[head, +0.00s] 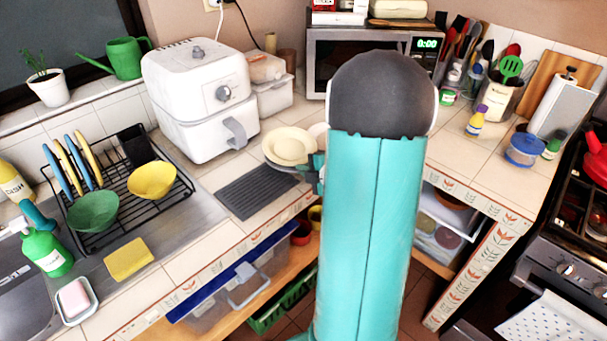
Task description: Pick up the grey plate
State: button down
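Pale cream dishes (290,146) lie on the counter in front of the microwave, with a smaller round one on top of a wider one. A thin darker rim (284,168) shows under their front edge; I cannot tell for sure whether it is the grey plate. My gripper (316,173) is at the right edge of these dishes, mostly hidden behind my teal arm. Whether its fingers are open, or touch a dish, cannot be seen. Another pale round edge (318,130) shows just behind, partly covered by my arm.
A white air fryer (200,98) and the microwave (330,62) stand behind. A black dish rack (122,190) holds bowls and upright plates.

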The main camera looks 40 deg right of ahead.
jog(key=w+a+r+v, duration=0.1)
jog(key=r+v, duration=0.1)
jog(key=v, duration=1.5)
jog(key=shift+r, duration=0.5)
jog(key=shift+a, duration=0.15)
